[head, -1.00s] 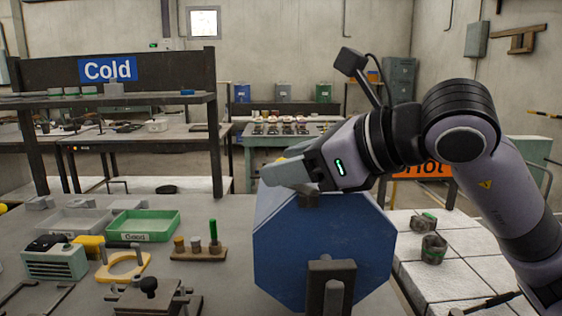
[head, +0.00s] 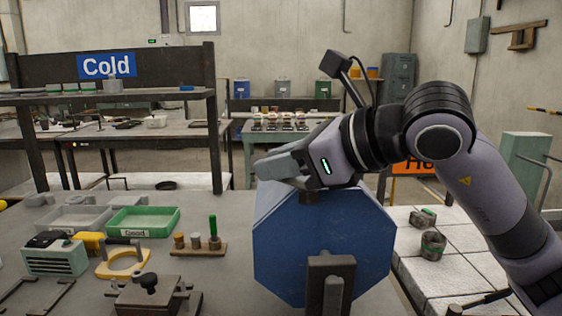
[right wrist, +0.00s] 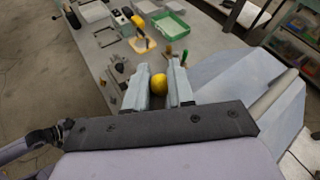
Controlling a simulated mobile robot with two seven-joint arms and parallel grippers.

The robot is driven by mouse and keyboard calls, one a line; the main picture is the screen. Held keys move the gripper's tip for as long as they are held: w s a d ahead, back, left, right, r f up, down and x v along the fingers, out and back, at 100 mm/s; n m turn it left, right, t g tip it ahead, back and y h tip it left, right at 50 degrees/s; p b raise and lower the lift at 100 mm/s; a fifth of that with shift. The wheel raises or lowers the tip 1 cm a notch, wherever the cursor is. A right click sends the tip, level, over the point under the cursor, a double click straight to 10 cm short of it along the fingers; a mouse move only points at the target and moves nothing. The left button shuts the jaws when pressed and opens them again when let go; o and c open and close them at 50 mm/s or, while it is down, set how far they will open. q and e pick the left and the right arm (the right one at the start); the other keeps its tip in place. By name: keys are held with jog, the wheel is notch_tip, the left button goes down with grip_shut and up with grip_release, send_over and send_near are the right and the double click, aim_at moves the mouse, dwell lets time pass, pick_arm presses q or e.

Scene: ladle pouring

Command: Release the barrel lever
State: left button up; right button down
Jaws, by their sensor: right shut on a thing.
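The blue eight-sided barrel (head: 322,245) stands on its dark support at the front of the table, right of centre. It also shows at the right of the right wrist view (right wrist: 235,85). My right gripper (head: 272,170) is above the barrel's upper left edge. In the right wrist view, my right gripper (right wrist: 158,88) is shut on a round yellow knob (right wrist: 158,83), which appears to be the end of the barrel lever. The lever's shaft is hidden. In the head view the gripper hides the knob. My left gripper is not in view.
A green tray (head: 143,221), a holder with several pegs (head: 198,249), a yellow frame (head: 124,264) and a clamp-like block (head: 148,296) stand left of the barrel. A pale tiled surface (head: 450,265) with small dark-green cups is at right.

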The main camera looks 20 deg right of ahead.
jog(key=n, duration=0.1)
jog(key=n+g+y, duration=0.1)
jog(key=g+y, duration=0.1)
jog(key=shift+s+a+n, duration=0.3)
jog(key=shift+a+n, duration=0.05)
jog(key=shift+n, duration=0.05)
jog(key=n+g, duration=0.1)
jog(key=n+g+y, duration=0.1)
jog(key=s+n+g+y, duration=0.1)
jog(key=shift+a+g, duration=0.3)
jog(key=shift+a, duration=0.1)
jog(key=shift+s+a+n+g+y+p, duration=0.1)
jog(key=shift+s+n+g+y+p, duration=0.15)
jog(key=shift+n+g, duration=0.45)
jog(key=shift+s+a+n+g+y+p, duration=0.15)
jog(key=shift+s+n+g+p, duration=0.15)
jog(key=shift+n+g, duration=0.4)
jog(key=c, duration=1)
grip_release()
jog(key=shift+v, duration=3.65)
